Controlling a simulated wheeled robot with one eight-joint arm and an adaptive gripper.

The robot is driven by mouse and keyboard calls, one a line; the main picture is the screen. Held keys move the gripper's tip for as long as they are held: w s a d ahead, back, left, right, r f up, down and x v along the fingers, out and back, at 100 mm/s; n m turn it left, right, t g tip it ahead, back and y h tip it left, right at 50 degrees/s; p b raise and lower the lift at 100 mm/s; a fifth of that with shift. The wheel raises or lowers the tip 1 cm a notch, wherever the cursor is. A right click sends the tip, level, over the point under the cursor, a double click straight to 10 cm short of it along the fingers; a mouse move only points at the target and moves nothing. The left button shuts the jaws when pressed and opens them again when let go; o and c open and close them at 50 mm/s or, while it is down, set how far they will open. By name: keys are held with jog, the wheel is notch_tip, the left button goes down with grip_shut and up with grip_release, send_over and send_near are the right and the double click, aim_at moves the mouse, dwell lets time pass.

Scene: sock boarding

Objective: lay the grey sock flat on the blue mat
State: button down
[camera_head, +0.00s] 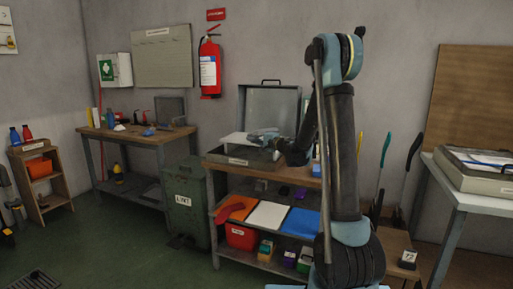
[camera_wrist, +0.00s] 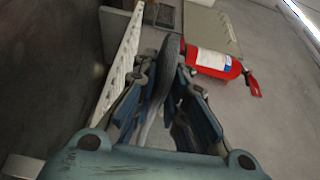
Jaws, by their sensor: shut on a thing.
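My gripper (camera_wrist: 165,88) is shut on the grey sock (camera_wrist: 171,52), which stands as a long narrow strip between the fingers in the wrist view. In the head view my gripper (camera_head: 268,137) is over the top of the middle workbench, by the open metal case. The sock is too small to make out there. The blue mat (camera_head: 300,222) lies on the bench's shelf below, at the right of a white mat and an orange mat. It is apart from my gripper.
The open case (camera_head: 238,157) has a raised lid (camera_head: 272,106) behind. A pale panel (camera_head: 240,139) is beside my gripper; a white perforated edge (camera_wrist: 121,62) shows close in the wrist view. The white mat (camera_head: 267,215) and orange mat (camera_head: 236,207) share the shelf. A green bin (camera_head: 187,205) stands left.

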jog(key=shift+f, duration=1.95)
jog(key=c, duration=1.6)
grip_release()
jog(key=shift+f, duration=0.1)
jog(key=shift+f, duration=0.1)
